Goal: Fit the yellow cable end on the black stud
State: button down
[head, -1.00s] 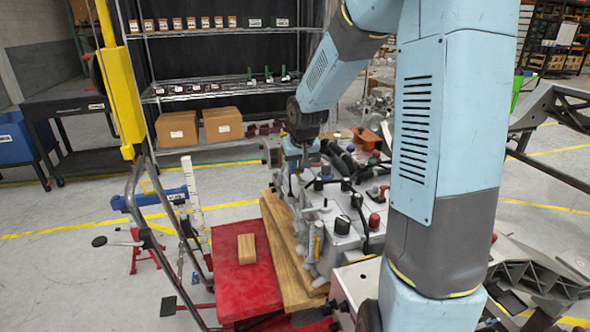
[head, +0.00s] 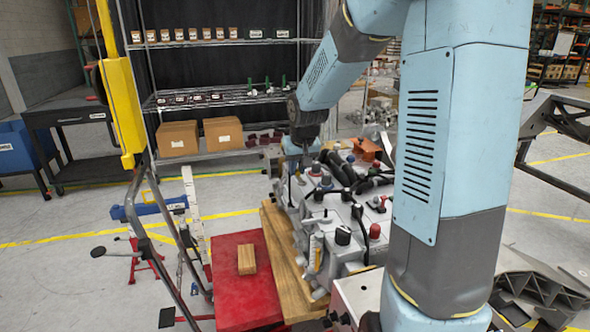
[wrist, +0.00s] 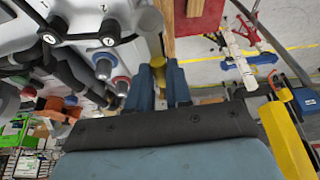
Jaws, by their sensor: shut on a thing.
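My gripper (wrist: 162,88) shows two blue fingers close together in the wrist view, shut on a small yellow piece, the yellow cable end (wrist: 178,72). In the head view my gripper (head: 300,148) is over the far left part of the grey chassis fixture (head: 330,225), and the cable end cannot be made out there. Black caps stand on the fixture, one nearer (head: 343,235) in the head view and one marked 2 (wrist: 109,32) in the wrist view. I cannot tell which is the black stud. The cable end appears apart from the caps visible in the wrist view.
Blue-capped and red-capped fittings (wrist: 121,85) and dark hoses crowd the fixture beside my fingers. A wooden board (head: 285,260) and a red table (head: 235,285) with a wooden block (head: 246,260) lie left. A wire shelf (head: 225,97) stands behind.

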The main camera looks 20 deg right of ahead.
jog(key=shift+s+d+f+n, duration=0.15)
jog(key=shift+s+d+n, duration=0.05)
jog(key=shift+n, duration=0.1)
jog(key=s+n+y, duration=0.2)
jog(key=n, duration=0.1)
jog(key=n+g+y, duration=0.3)
jog(key=n+g, duration=0.2)
jog(key=n, duration=1)
send_over(311, 220)
jog(key=f, duration=0.1)
jog(key=shift+n, duration=0.3)
jog(key=shift+s+f, duration=0.1)
jog(key=shift+f, duration=2.5)
jog(key=shift+f, duration=1.85)
jog(key=c, duration=1)
grip_release()
jog(key=shift+o, duration=0.2)
